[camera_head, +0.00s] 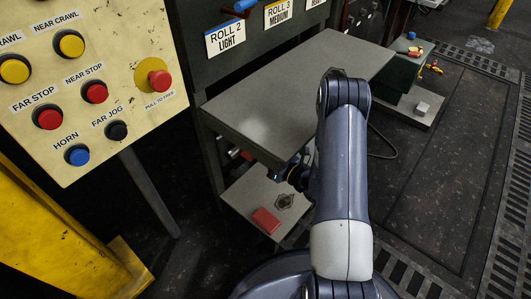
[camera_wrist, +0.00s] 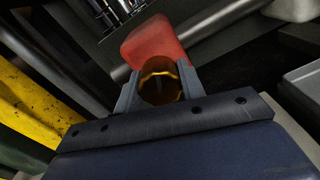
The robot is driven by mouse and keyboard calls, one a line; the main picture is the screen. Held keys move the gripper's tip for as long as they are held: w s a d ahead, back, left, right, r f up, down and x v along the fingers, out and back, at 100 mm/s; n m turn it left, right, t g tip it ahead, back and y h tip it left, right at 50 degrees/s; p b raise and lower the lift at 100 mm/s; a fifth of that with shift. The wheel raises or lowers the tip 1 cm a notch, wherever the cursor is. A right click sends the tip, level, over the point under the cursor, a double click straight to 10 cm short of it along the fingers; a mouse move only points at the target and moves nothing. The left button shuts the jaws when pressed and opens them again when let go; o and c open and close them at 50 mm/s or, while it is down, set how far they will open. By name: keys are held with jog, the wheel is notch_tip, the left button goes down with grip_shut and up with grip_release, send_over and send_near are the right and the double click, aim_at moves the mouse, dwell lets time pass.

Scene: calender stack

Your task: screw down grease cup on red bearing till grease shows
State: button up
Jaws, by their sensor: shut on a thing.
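In the wrist view my gripper (camera_wrist: 158,88) is shut on a round amber-brown grease cup (camera_wrist: 161,88) with a bright yellow-orange rim. One grey finger is on each side of it. The red bearing (camera_wrist: 155,40) is directly beyond the cup. The cup overlaps its lower edge, so I cannot tell how far the cup is seated, and I cannot make out any grease coming out. In the head view my arm reaches down beside the grey table, and the gripper and cup are mostly hidden near its front edge. A small red part (camera_head: 236,153) shows dimly under the table.
The grey tabletop (camera_head: 300,90) is bare and overhangs the work area. A red block (camera_head: 265,221) lies on the low shelf (camera_head: 249,201). A button panel (camera_head: 85,90) and a yellow frame (camera_head: 50,240) stand at left. Floor at right is mostly open.

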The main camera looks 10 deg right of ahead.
jog(key=shift+m+p, duration=0.5)
jog(key=shift+m, duration=1)
jog(key=o, duration=1)
jog(key=shift+s, duration=0.1)
jog(key=p+v, duration=0.3)
jog(key=v, duration=0.7)
jog(key=shift+s+d, duration=0.25)
jog(key=shift+w+a, duration=0.1)
